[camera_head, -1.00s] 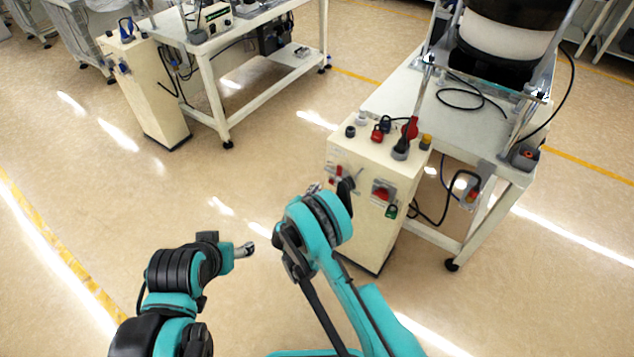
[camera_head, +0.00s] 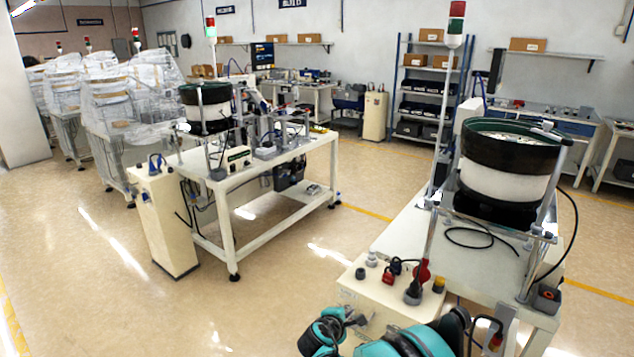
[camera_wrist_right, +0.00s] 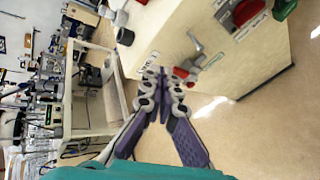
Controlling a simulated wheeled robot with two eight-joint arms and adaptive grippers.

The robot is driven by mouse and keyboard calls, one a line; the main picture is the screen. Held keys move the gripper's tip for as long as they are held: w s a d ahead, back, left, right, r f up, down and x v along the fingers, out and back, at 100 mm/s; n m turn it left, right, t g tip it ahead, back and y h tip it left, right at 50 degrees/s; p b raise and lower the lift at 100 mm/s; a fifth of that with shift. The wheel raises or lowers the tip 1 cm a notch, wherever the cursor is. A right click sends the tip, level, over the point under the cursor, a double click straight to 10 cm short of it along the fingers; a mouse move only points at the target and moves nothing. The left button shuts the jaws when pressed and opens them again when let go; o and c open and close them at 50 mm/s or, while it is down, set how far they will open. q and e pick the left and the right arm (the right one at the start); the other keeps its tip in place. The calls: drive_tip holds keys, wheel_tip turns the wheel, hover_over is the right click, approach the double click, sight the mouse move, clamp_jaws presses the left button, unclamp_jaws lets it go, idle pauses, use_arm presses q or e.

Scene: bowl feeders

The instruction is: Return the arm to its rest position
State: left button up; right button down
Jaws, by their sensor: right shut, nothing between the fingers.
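My right arm (camera_head: 410,343) shows at the bottom of the head view, teal and black, in front of the cream control box of the near bowl feeder. My right gripper (camera_head: 352,318) is small and partly hidden there. In the right wrist view the two purple-padded fingers of this gripper (camera_wrist_right: 165,78) meet at their tips with nothing between them. The cream control box (camera_wrist_right: 185,35) with its grey handle and red switch lies just beyond the fingertips. I cannot tell the exact gap. My left arm and gripper are out of view.
The near bowl feeder (camera_head: 508,165) stands on a white table (camera_head: 400,240) at right, with a black cable on top. A second feeder table (camera_head: 232,195) stands left of centre. Wrapped machines (camera_head: 125,105) and shelves (camera_head: 425,90) are behind. The floor (camera_head: 100,260) at left is clear.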

drive_tip(key=s+d+r+m+g+y, duration=0.1)
drive_tip(key=s+d+r+m, duration=0.35)
drive_tip(key=s, duration=0.25)
drive_tip(key=s+d+r+m+g+y, duration=0.1)
drive_tip(key=s+d+r+m+g, duration=0.15)
drive_tip(key=s+r, duration=0.35)
drive_tip(key=s+d+m+y, duration=0.1)
drive_tip(key=s+m+y, duration=0.2)
drive_tip(key=s+m, duration=0.6)
drive_tip(key=s, duration=1.1)
drive_tip(key=shift+d+r+m, duration=0.25)
drive_tip(key=shift+d+m, duration=0.05)
